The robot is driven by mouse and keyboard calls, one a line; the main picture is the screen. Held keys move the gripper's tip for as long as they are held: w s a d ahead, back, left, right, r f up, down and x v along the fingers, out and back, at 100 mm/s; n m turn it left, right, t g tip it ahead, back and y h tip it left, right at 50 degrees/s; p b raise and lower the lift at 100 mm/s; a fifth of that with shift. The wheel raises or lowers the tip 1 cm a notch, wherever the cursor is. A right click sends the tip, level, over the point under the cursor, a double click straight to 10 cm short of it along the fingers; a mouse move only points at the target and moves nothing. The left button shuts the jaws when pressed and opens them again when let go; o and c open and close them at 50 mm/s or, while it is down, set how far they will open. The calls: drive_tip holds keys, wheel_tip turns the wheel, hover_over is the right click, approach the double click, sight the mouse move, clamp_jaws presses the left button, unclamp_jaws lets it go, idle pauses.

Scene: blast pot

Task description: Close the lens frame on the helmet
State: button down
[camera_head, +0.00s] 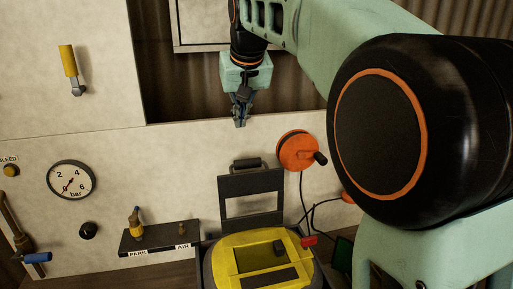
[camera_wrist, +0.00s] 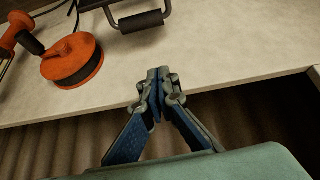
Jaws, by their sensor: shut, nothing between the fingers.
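The yellow helmet (camera_head: 222,265) sits at the bottom centre of the head view, with a dark window opening in its face. A dark rectangular lens frame (camera_head: 235,187) stands up behind it, raised off the helmet, with a black cylindrical handle (camera_head: 247,164) at its top. The handle (camera_wrist: 142,21) also shows at the top of the wrist view, with part of the frame. My gripper (camera_head: 240,122) is shut and empty, above the frame in the head view and apart from it. Its closed fingertips (camera_wrist: 158,74) show in the wrist view below the handle.
An orange reel (camera_head: 292,152) with a crank is on the pale panel right of the frame; it is at the left in the wrist view (camera_wrist: 72,60). A dark shelf (camera_head: 160,238) with small fittings is left of the helmet. A pressure gauge (camera_head: 71,180) is farther left.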

drive_tip(key=shift+m+g, duration=0.3)
drive_tip(key=shift+g, duration=0.2)
drive_tip(key=x, duration=0.3)
drive_tip(key=s+x, duration=0.1)
drive_tip(key=x, duration=0.3)
drive_tip(key=s+f+p+x, duration=0.1)
drive_tip(key=x, duration=0.3)
drive_tip(key=shift+s+d+f, duration=0.1)
drive_tip(key=shift+d, duration=0.15)
drive_tip(key=shift+s+b, duration=0.15)
drive_tip(key=shift+b, duration=0.35)
